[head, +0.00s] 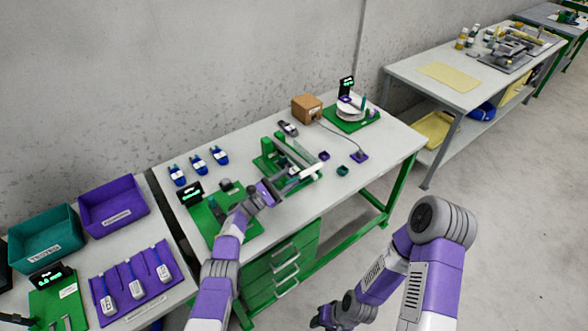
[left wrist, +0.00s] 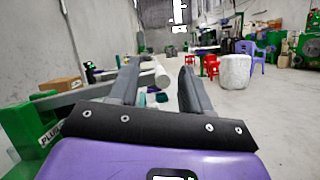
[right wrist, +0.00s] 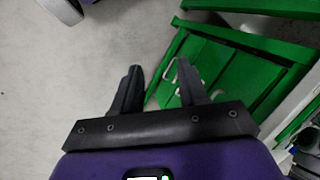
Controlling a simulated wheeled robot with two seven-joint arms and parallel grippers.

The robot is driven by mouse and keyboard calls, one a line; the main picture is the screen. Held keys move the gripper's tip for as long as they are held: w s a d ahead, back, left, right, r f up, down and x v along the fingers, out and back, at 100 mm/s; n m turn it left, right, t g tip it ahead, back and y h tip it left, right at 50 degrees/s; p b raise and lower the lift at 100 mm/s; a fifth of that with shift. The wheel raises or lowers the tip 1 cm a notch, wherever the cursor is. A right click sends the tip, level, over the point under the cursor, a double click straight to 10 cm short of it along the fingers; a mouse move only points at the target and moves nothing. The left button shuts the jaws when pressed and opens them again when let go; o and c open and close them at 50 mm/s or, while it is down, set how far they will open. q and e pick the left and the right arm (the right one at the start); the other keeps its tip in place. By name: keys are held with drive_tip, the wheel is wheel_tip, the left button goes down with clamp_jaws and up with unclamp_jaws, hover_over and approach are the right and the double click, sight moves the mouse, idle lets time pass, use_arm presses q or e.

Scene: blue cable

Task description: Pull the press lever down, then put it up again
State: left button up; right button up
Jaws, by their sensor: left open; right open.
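The green press (head: 267,163) stands on the middle workbench. My left gripper (head: 278,187) is open at the near side of the press, close to the lever. I cannot tell whether the fingers touch it. The press's green body (left wrist: 45,125) is at the left of the left wrist view. My right gripper (head: 318,318) is open and empty, low beside the bench; it also shows in the right wrist view (right wrist: 158,75).
A cardboard box (head: 306,108), a green stand with a white disc (head: 351,112) and small purple and teal cups share the bench. A green drawer unit (head: 283,262) is under it. Left are teal (head: 45,238) and purple (head: 112,204) bins. The floor at right is open.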

use_arm(q)
drive_tip(key=shift+s+a+p, duration=0.35)
drive_tip(key=shift+a+p, duration=0.2)
drive_tip(key=shift+a, duration=0.15)
drive_tip(key=shift+s+a+p, duration=0.4)
drive_tip(key=shift+a+p, duration=0.2)
drive_tip(key=shift+a, duration=0.05)
drive_tip(key=shift+s+a+p, duration=0.35)
drive_tip(key=shift+a+p, duration=0.2)
drive_tip(key=shift+a, duration=0.15)
